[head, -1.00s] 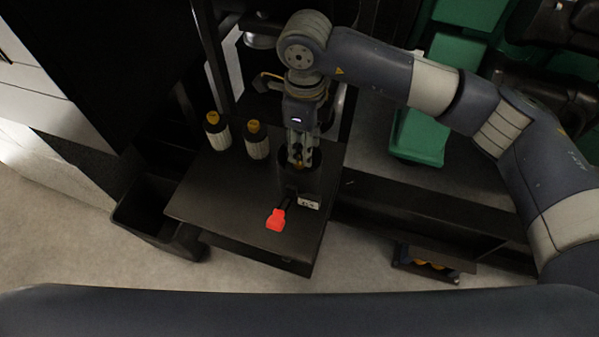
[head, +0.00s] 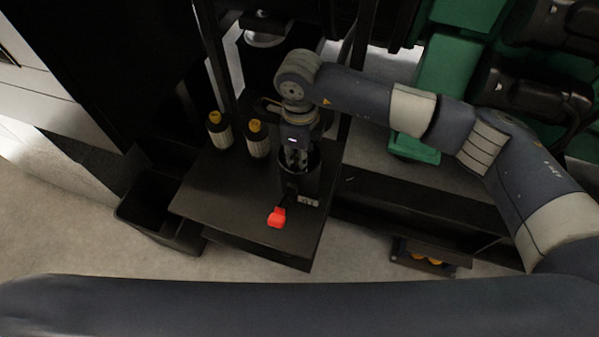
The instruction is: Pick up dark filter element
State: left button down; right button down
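My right gripper (head: 297,162) points down into the mouth of a dark cylindrical canister (head: 300,187) on the dark table. Its fingertips are inside the rim, and whether they are open or shut is hidden. I cannot make out a dark filter element; the canister's inside is dark and covered by the gripper. Two pale pleated filters with yellow caps, one at left (head: 220,132) and one nearer the canister (head: 257,140), stand upright at the table's back left. My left gripper is not in view.
A red-handled object (head: 276,217) lies in front of the canister on the dark table (head: 225,195). The table's front left is clear. A black open bin (head: 150,222) stands on the floor at left. A low box with orange items (head: 430,257) is at right.

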jog(key=shift+r, duration=0.1)
notch_tip(320, 180, up, 18)
jog(key=b, duration=0.4)
jog(key=shift+b, duration=0.3)
